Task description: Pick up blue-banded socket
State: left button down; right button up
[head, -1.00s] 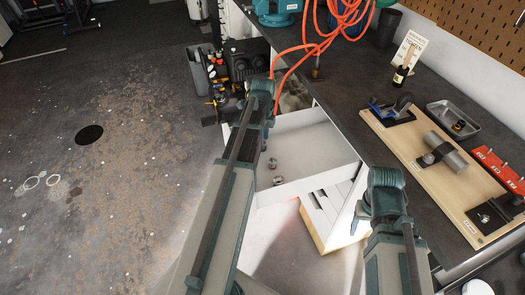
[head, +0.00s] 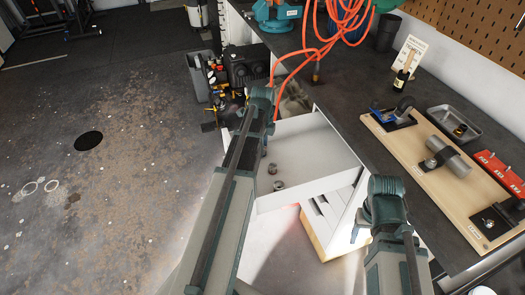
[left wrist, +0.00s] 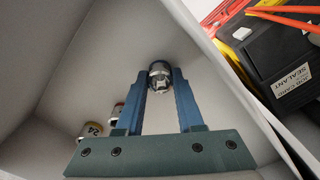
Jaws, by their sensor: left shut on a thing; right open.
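A silver socket (left wrist: 160,75) is between the fingertips of my left gripper (left wrist: 162,82), which is shut on it, inside a white drawer. No colour band on this socket can be made out. My right gripper (head: 358,229) is open and empty beside the drawer unit.
The open drawer (head: 325,160) has raised white walls around the left gripper. The workbench (head: 345,88) holds a wooden board (head: 465,205) with mounted parts, a grey tray (head: 470,118) and red blocks (head: 500,172). An orange hose (head: 300,52) hangs near the drawer's far end.

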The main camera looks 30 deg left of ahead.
pick_arm(q)
notch_tip(320, 180, up, 10)
jog(key=p, duration=1)
pick_arm(e)
notch_tip(320, 180, up, 10)
jog(key=shift+c, duration=0.3)
